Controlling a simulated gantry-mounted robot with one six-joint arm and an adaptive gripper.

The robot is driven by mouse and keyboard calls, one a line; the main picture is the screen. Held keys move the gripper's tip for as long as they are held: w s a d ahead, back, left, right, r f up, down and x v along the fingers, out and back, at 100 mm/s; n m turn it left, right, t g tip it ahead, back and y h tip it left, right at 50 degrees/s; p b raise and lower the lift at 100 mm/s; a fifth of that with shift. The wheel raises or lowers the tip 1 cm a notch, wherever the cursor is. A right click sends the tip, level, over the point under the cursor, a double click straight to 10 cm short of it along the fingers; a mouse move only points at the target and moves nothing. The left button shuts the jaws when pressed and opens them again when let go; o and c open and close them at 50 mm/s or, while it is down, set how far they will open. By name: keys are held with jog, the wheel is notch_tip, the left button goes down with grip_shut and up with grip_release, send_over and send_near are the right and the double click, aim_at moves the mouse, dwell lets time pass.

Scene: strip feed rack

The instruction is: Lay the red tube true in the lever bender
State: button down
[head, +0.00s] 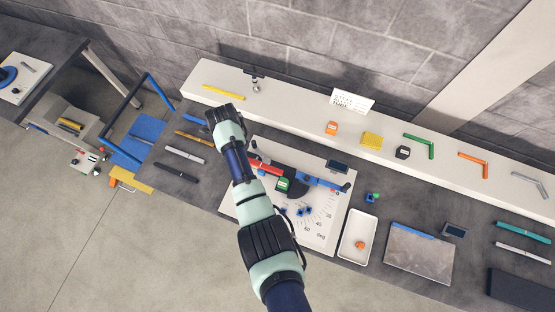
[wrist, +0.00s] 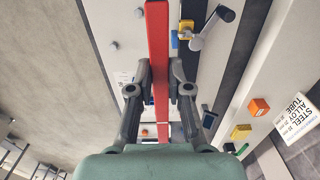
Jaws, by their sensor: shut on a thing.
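The red tube (head: 266,168) shows in the head view over the left part of the lever bender, beside its dark form. My gripper is mostly hidden behind my arm there. In the wrist view my gripper (wrist: 160,88) is shut on the red tube (wrist: 158,40), which runs between the fingers from the top edge downward. The lever bender has a white plate (head: 325,222) with an angle scale, a blue arm (head: 320,183) and a green-and-black block (head: 283,184). I cannot tell whether the tube touches the bender or sits in its groove.
A pale ledge runs behind, with a crank-handled fixture (head: 255,86), a yellow tube (head: 222,92), an orange block (head: 332,128) and bent tubes. A white tray (head: 346,248) and a grey panel (head: 418,258) lie right of the bender. Loose tubes (head: 184,155) lie left.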

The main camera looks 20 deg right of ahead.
jog(key=s+d+p, duration=0.4)
jog(key=d, duration=0.7)
jog(key=shift+d, duration=0.3)
dwell(2.1)
dwell(0.4)
jog(key=shift+f, duration=0.35)
notch_tip(320, 180, down, 10)
jog(key=b, duration=0.8)
jog(key=shift+r, duration=0.2)
dwell(2.3)
